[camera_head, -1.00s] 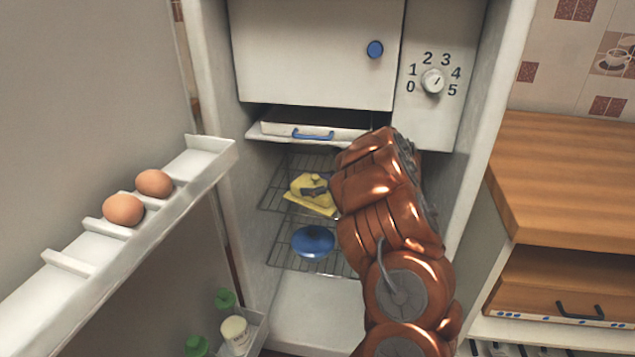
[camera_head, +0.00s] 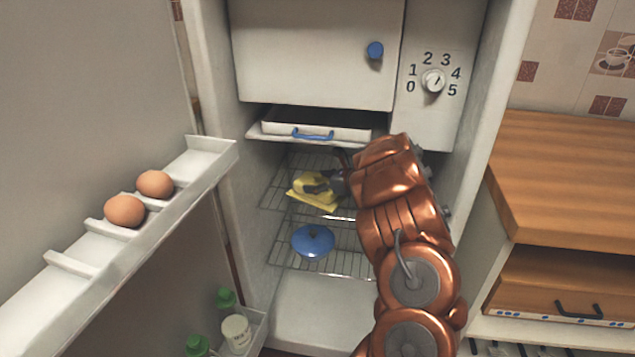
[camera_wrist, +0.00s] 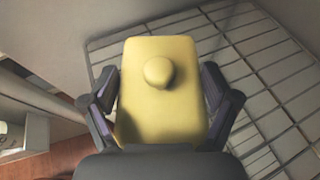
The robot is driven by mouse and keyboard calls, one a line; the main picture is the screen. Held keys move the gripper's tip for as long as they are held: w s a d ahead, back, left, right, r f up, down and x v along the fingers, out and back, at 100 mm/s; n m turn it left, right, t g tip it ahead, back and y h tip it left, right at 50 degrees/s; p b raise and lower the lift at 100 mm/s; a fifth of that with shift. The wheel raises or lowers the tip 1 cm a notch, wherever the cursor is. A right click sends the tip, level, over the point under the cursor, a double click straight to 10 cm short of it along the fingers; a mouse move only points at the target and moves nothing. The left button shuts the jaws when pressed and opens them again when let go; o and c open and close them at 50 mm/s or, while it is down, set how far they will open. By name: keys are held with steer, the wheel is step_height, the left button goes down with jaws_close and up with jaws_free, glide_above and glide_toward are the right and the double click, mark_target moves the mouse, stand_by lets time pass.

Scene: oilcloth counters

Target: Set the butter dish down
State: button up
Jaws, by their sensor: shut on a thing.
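The yellow butter dish (camera_head: 315,195) is inside the open fridge, at the upper wire shelf (camera_head: 285,178). In the wrist view the butter dish (camera_wrist: 165,100) shows its lid with a round knob, and the shelf's wire grid (camera_wrist: 255,75) lies below and to the right. My gripper (camera_head: 322,186) is shut on the dish, with one finger on each side (camera_wrist: 162,95). Whether the dish's underside touches the wires cannot be told.
A blue lidded pot (camera_head: 313,242) stands on the lower wire shelf. A white tray (camera_head: 312,132) with a blue handle is above. The open door at left holds two eggs (camera_head: 124,211) and bottles (camera_head: 236,331). A wooden counter (camera_head: 575,170) is at right.

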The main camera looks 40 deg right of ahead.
mark_target(336, 201)
steer(key=shift+f, duration=0.1)
steer(key=o, duration=1.5)
steer(key=shift+o, duration=0.2)
steer(key=shift+r, duration=0.2)
steer(key=v, duration=0.7)
steer(key=shift+s+d, duration=0.1)
steer(key=shift+s, duration=0.2)
